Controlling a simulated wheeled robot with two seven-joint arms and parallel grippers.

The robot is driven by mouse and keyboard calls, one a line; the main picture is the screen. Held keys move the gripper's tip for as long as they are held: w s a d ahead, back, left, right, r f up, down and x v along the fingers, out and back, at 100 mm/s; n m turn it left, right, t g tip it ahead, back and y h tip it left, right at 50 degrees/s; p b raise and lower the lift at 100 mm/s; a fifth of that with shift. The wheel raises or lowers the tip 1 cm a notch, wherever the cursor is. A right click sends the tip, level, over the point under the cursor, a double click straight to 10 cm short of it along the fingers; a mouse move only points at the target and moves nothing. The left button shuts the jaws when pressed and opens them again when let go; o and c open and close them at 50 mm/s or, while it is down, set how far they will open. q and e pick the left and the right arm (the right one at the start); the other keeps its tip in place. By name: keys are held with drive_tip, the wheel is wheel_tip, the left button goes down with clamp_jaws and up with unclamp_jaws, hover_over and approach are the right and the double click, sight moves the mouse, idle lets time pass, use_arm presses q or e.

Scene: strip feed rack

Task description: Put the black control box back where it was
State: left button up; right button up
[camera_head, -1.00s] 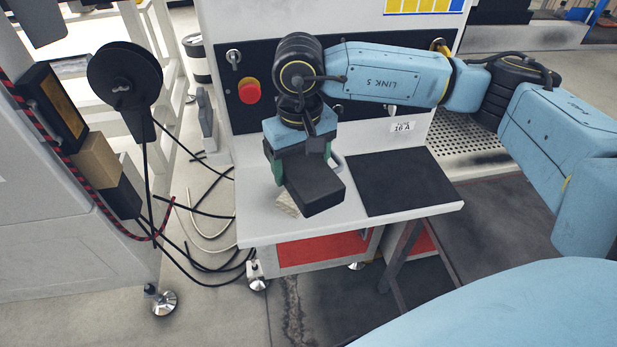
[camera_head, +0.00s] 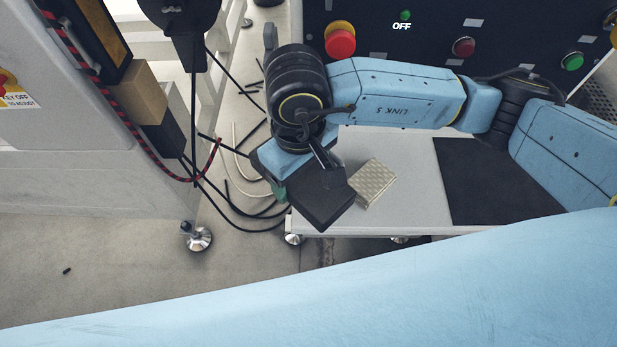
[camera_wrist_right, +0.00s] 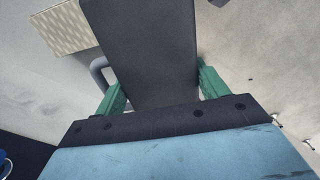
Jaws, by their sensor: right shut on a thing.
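The black control box (camera_head: 322,197) is held in my right gripper (camera_head: 300,178), in the air at the left front edge of the white worktop (camera_head: 415,205). In the right wrist view the box (camera_wrist_right: 140,45) stands out between the two green fingers (camera_wrist_right: 160,90), which are shut on it. In the head view one green finger shows at the box's left; the other is hidden. The box looks tilted in the picture; its height above the worktop is unclear. My left gripper is not in view.
A beige patterned block (camera_head: 373,182) lies on the worktop right of the box. A black mat (camera_head: 490,185) covers the worktop's right part. A panel with a red button (camera_head: 340,42) stands behind. Loose cables (camera_head: 245,190) lie on the floor at left.

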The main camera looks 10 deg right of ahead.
drive_tip(key=shift+w+f, duration=0.1)
drive_tip(key=shift+f, duration=0.25)
wheel_tip(320, 180, down, 3)
drive_tip(key=shift+f, duration=0.25)
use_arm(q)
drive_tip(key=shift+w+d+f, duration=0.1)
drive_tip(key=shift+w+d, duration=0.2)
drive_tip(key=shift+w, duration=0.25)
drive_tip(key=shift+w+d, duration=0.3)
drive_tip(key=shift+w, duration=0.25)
use_arm(e)
drive_tip(key=shift+f+b, duration=0.15)
drive_tip(key=shift+b, duration=0.15)
drive_tip(key=o, duration=1.1)
drive_tip(key=shift+o, duration=1.1)
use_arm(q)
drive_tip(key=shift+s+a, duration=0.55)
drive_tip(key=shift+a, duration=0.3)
